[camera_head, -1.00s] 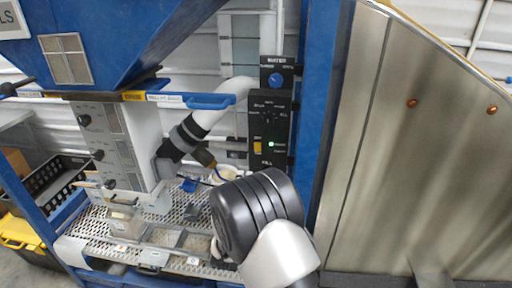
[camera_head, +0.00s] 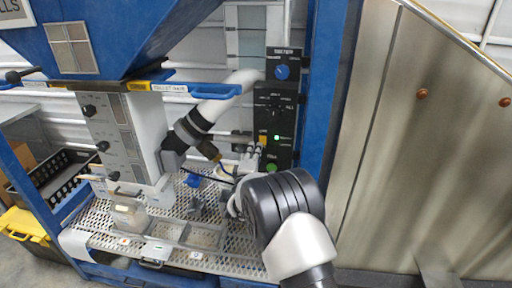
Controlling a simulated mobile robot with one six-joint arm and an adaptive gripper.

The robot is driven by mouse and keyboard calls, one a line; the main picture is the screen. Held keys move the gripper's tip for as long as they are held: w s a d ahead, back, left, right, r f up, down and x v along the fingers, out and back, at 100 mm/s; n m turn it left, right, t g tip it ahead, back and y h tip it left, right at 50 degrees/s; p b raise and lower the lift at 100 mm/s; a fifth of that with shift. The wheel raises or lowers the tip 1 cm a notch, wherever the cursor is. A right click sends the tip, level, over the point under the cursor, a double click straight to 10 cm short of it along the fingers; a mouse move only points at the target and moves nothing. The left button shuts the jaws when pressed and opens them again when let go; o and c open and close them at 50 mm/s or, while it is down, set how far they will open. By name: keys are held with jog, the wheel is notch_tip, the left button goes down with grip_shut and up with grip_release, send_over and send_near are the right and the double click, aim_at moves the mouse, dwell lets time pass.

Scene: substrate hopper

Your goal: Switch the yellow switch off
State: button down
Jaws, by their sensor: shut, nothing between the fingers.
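The switch's exact position is too small to read.
A blue knob (camera_head: 281,72) is at the panel's top, and a green button (camera_head: 271,168) is below the switch. A perforated tray (camera_head: 110,238) lies below. A large metal hopper wall (camera_head: 400,150) stands at right.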

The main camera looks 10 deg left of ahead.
aim_at(258, 135)
jog(key=shift+w+r+b, duration=0.15)
jog(key=shift+w+b, duration=0.15)
jog(key=shift+w, duration=1.25)
jog(key=shift+w+r, duration=0.25)
jog(key=shift+w, duration=0.1)
jog(key=shift+d, duration=0.1)
